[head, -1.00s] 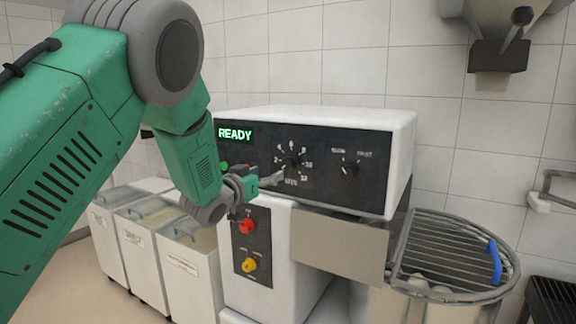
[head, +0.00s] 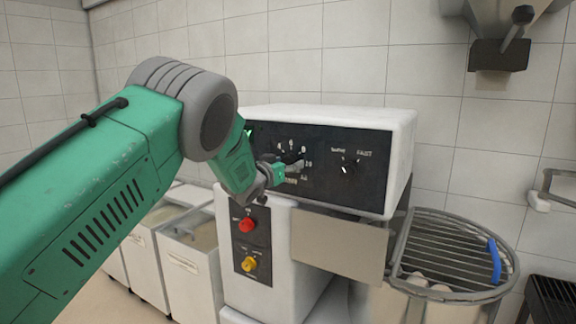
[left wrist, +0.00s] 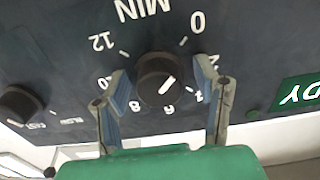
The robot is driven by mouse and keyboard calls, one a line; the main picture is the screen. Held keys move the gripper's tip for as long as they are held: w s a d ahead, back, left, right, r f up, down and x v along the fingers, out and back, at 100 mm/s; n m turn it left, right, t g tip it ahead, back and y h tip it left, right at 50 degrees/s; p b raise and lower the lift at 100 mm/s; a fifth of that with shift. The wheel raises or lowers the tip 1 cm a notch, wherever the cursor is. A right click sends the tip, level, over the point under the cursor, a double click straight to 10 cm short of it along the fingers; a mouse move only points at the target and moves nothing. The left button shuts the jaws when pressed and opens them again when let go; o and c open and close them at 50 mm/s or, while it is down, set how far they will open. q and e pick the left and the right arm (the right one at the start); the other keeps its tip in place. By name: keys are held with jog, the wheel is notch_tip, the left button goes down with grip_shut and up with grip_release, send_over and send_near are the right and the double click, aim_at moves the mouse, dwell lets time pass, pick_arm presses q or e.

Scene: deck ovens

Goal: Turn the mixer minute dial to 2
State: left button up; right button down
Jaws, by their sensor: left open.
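The mixer minute dial (left wrist: 160,78) is a round black knob with a white pointer line, shown upside down in the left wrist view under the letters MIN. The line slants between upper right and lower left; I cannot tell which number it marks. The 0, 12, 10, 8 and 6 show around it, and the right-hand finger covers part of the scale. My left gripper (left wrist: 160,98) is open, with one finger on each side of the knob; contact is unclear. In the head view, my left gripper (head: 290,166) is at the dial and largely hides it. My right gripper is out of view.
The SLOW/FAST knob (head: 349,168) is right of the dial on the black panel. A red button (head: 247,225) and a yellow knob (head: 249,264) are below. A wire bowl guard (head: 450,250) stands at right, white bins (head: 190,270) at left.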

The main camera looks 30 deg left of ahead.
pick_arm(q)
jog(key=c, duration=1)
jog(key=shift+m, duration=0.3)
jog(key=m+b, duration=0.1)
jog(key=m, duration=0.2)
jog(key=shift+f+m, duration=0.1)
jog(key=shift+m, duration=0.2)
jog(key=shift+m+b, duration=1.15)
jog(key=shift+m, duration=1.15)
jog(key=o, duration=1)
